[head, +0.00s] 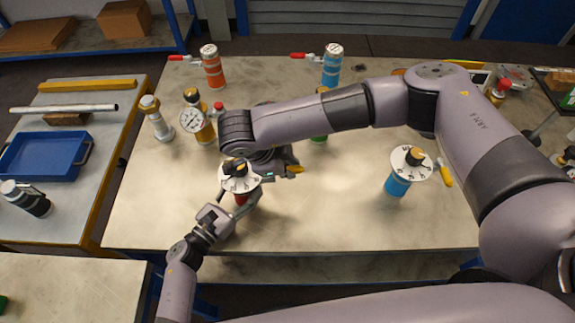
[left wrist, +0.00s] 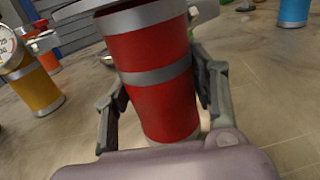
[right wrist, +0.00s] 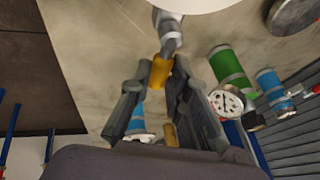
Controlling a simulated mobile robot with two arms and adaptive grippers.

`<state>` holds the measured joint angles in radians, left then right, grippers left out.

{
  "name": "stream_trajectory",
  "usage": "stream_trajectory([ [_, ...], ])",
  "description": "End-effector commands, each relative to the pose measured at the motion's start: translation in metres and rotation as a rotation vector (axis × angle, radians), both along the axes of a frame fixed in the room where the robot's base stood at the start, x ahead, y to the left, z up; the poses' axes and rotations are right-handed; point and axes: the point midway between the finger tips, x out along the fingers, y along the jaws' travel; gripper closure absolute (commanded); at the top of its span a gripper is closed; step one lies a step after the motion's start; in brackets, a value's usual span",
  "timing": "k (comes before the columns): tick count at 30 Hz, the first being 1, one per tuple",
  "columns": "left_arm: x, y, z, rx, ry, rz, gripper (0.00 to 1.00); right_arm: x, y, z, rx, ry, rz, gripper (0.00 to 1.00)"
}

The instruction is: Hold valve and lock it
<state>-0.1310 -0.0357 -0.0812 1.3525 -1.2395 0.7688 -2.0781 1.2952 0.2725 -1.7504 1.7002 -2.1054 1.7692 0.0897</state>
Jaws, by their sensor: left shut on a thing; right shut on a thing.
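The red vessel (head: 240,199) stands on the workbench under a white dial plate (head: 232,184) with a black knob. In the left wrist view the red vessel (left wrist: 160,95) fills the space between the fingers, with grey bands around it. My left gripper (head: 233,205) is shut on its body from the near side. My right gripper (head: 281,170) is at the back right of the dial plate, shut on a yellow lever handle (right wrist: 160,72). In the right wrist view the lever's grey stem runs up under the pale disc. The right arm hides part of the bench.
A blue vessel (head: 397,186) with a dial plate and yellow lever stands to the right. A gauge vessel (head: 203,124) stands at the left. Orange (head: 213,70) and blue (head: 332,69) vessels are at the back. The bench front (head: 330,235) is clear.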

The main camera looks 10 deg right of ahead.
Motion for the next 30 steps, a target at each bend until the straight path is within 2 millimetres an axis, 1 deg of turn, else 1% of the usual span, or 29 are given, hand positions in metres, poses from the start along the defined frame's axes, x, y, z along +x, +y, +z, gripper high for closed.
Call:
stream_trajectory([
  [1,-0.0001,0.0001,-0.0003,0.001,0.001,0.000,1.00,0.0001,0.0002,0.0002,0.000,0.000,0.000,0.96],
  [3,-0.0001,0.0001,-0.0003,0.001,0.001,0.000,1.00,0.0001,0.0002,0.0003,0.000,0.000,0.000,1.00],
  [22,-0.0001,0.0001,-0.0003,0.001,0.001,0.000,1.00,0.0000,0.0006,0.0004,0.001,-0.001,-0.004,1.00],
  [30,0.0000,0.0000,-0.0003,0.001,0.001,0.000,1.00,-0.0025,0.0023,0.0003,0.004,-0.001,-0.083,1.00],
])
